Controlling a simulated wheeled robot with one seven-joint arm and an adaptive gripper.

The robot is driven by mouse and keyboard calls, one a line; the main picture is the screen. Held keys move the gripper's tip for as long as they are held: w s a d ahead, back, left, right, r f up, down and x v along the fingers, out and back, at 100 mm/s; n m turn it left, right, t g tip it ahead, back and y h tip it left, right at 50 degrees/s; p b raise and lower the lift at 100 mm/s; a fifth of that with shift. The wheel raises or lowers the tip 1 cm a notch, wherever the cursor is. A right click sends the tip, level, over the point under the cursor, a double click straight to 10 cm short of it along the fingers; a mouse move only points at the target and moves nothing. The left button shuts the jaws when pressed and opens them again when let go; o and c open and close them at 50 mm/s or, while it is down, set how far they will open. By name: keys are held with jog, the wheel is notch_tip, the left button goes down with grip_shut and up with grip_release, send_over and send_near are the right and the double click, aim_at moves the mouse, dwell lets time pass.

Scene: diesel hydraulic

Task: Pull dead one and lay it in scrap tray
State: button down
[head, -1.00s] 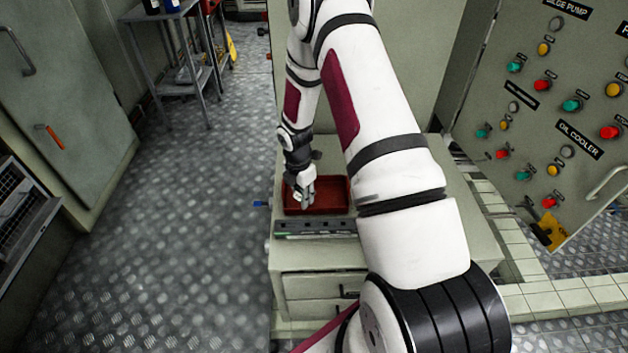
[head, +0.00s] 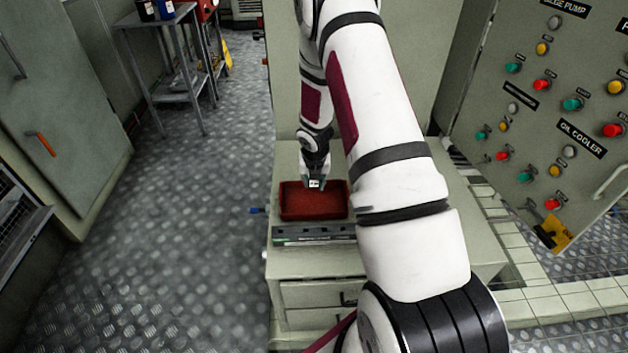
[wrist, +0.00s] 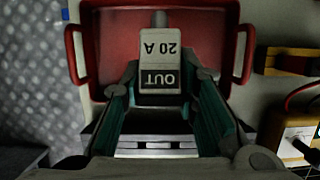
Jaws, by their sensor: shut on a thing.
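My gripper (wrist: 160,95) is shut on a grey block (wrist: 160,72), whose white and black label reads "20 A" and "OUT" upside down in the wrist view. The block also shows small in the head view (head: 315,184), at the gripper's tip. The red scrap tray (head: 287,213) is on the grey cabinet top. In the wrist view the tray (wrist: 91,60) lies behind and below the held block, and its visible floor looks empty. The gripper is at the tray's far side in the head view. I cannot tell whether the block touches the tray.
A grey rail (head: 300,240) lies along the cabinet's front edge, close to the tray. In the wrist view a boxy device with leads (wrist: 290,135) and an orange-yellow object (wrist: 290,60) are to the right. A switch panel (head: 540,110) stands right of the cabinet.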

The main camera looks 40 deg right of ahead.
jog(key=shift+f+b, duration=3)
jog(key=shift+f, duration=1.2)
jog(key=c, duration=1.2)
grip_release()
